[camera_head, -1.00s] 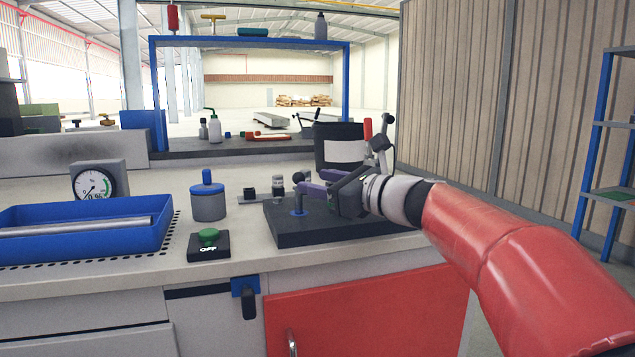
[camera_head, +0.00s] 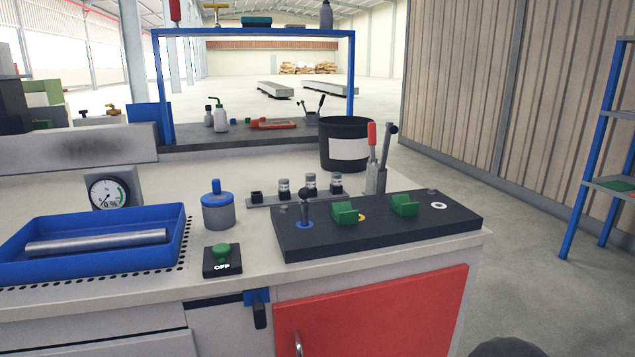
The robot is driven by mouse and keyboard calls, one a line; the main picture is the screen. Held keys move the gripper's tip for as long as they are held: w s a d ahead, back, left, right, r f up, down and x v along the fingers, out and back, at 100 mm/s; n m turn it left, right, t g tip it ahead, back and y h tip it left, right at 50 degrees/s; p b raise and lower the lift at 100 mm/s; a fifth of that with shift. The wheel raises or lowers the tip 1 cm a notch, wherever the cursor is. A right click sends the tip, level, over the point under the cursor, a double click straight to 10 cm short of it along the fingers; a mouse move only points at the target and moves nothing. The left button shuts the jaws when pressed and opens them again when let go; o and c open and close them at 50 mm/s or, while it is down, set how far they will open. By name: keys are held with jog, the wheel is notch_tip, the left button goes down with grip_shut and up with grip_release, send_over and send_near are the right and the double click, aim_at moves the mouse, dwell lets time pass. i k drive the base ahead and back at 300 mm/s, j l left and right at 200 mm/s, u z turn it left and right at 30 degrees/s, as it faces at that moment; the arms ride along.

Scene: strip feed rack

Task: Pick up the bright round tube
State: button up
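The bright round tube (camera_head: 98,242) is a shiny silver metal bar lying lengthwise in the blue tray (camera_head: 170,253) at the left of the bench. It lies nearly level across the tray floor, with its right end short of the tray's right wall. My gripper is not in the view. A dark rounded shape at the bottom edge, right of centre, is cut off, and I cannot tell what it is.
A pressure gauge (camera_head: 108,192) stands behind the tray.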

aim_at(65, 246)
jog(key=u, duration=1.6)
jog(key=i+l+u, duration=0.2)
jog(key=u, duration=0.15)
jog(key=i+l+u, duration=0.1)
jog(key=l+u, duration=0.2)
jog(key=l, duration=0.15)
